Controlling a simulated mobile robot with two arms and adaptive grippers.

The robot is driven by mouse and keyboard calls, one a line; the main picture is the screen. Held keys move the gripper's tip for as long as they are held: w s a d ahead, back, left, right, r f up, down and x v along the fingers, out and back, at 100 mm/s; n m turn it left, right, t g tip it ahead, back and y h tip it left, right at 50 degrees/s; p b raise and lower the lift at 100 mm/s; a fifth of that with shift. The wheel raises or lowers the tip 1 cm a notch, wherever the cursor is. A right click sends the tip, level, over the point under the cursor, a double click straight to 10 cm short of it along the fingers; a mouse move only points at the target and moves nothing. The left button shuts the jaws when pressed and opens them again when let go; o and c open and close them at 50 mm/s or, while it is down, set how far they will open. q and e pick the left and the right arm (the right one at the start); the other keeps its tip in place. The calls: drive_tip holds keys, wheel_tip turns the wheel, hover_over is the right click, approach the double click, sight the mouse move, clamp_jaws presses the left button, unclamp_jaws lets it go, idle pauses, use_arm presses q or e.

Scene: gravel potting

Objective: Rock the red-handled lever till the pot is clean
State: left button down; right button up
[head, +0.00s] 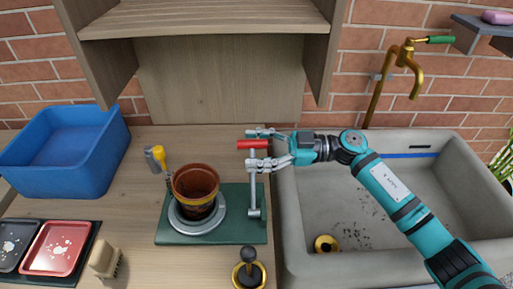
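The red lever handle (252,144) tops an upright grey lever (252,200) at the right of a dark green base (232,234). The brown pot (195,183) stands upright on a round grey plate (215,224) on that base; dark marks and a yellowish band show on its side. My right gripper (258,148) reaches in from the right, its fingers spread on the far and near sides of the red handle, with a gap visible on the near side. I cannot tell whether either finger touches it. My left gripper is out of view.
A grey sink (350,190) with a brass tap (407,60) lies right. A yellow-headed tool (159,155) stands behind the pot. A blue bin (65,155), a red tray (55,248), a brush (105,259) and a black-knobbed object (249,270) surround the base.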

clamp_jaws()
drive_tip(key=shift+s+r, duration=0.1)
drive_tip(key=shift+s, duration=0.05)
drive_tip(key=s+n, duration=1.4)
drive_tip(key=s, duration=0.2)
drive_tip(key=shift+s+p, duration=0.35)
drive_tip(key=shift+d+r, duration=0.1)
drive_tip(key=shift+r, duration=0.05)
